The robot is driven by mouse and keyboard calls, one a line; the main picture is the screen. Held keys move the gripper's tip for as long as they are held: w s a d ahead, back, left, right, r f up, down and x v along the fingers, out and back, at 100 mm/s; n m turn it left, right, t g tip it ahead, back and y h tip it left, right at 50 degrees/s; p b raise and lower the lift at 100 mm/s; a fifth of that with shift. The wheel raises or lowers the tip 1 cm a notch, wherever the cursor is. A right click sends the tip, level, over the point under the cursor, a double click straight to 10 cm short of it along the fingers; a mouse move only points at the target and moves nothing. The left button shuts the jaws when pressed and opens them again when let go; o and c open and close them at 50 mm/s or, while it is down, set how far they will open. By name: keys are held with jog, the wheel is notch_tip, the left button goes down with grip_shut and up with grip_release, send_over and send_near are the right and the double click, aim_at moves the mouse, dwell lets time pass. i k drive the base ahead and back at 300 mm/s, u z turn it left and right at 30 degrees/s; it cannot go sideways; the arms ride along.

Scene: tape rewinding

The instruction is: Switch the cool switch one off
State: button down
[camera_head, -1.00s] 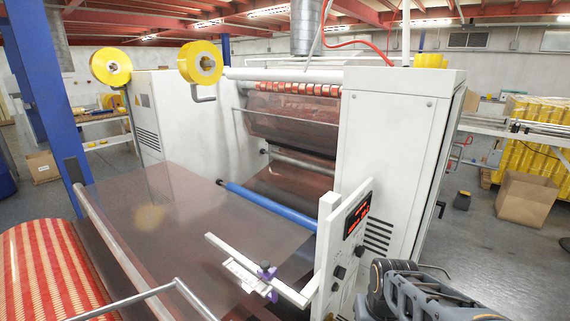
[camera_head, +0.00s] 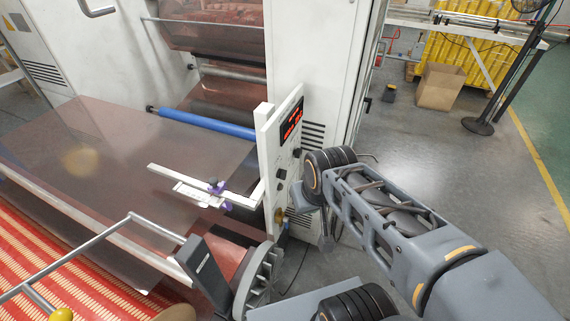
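The white control panel (camera_head: 268,165) stands upright at the front right of the machine. It has a red lit display (camera_head: 291,122) at its top and small dark knobs, one of them a dark knob (camera_head: 281,174) below the display. I cannot tell which control is cool switch one, or its position. My grey arm reaches in from the lower right, and its dark round joint overlaps the panel's right side. A small grey part at my arm's end (camera_head: 301,196) shows close to the panel's lower right. My fingers cannot be made out, and my arm may hide some controls.
A white bracket (camera_head: 205,186) with purple clamps juts left from the panel over the brown film sheet (camera_head: 90,165). A striped red roll (camera_head: 50,270) lies front left, with a metal rail above it. The floor (camera_head: 440,140) right of the machine is open, with a cardboard box (camera_head: 439,86) behind.

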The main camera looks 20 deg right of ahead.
aim_at(281, 173)
jog(key=z, duration=2)
jog(key=k, duration=1.2)
jog(key=u, duration=1.45)
jog(key=i, duration=0.5)
